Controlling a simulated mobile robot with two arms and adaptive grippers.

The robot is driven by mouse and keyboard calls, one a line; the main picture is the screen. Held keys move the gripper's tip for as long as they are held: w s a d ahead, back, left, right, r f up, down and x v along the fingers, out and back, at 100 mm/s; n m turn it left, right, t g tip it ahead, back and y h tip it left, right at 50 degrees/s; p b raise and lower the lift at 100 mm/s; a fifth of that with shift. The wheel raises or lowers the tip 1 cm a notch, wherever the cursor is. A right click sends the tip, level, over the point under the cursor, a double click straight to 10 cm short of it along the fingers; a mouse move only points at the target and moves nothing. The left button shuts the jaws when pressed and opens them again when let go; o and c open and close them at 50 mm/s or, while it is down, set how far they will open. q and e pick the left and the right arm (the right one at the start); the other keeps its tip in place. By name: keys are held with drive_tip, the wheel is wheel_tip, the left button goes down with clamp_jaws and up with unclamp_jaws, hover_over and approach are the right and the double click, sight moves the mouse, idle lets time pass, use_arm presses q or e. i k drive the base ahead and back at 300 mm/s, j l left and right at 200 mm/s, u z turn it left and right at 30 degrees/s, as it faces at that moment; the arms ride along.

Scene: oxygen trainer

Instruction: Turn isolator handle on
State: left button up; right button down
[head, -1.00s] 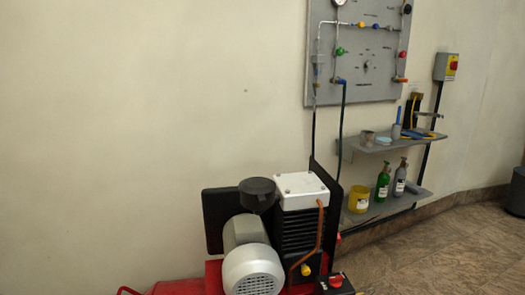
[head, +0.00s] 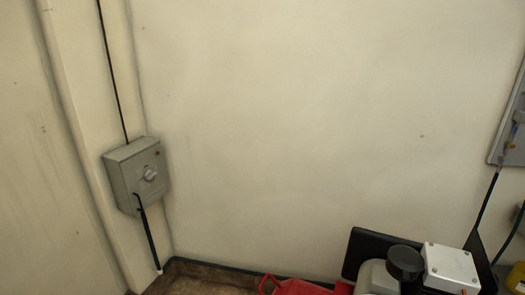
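A grey isolator box (head: 125,172) is mounted on the wall at the left of the head view. A light round handle (head: 150,175) sits on its front face, and a small reddish mark shows above it. The handle is too small to tell its exact setting. A black cable runs up from the box, and a black conduit hangs below it. Neither of my grippers shows in the head view.
A compressor with a white-topped block (head: 450,268), a black round cap (head: 404,262) and a red tank (head: 300,287) stands at the lower right. Part of a grey wall panel (head: 512,130) shows at the right edge. The wall between is bare.

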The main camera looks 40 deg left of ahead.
sight(149, 175)
drive_tip(key=u, duration=2)
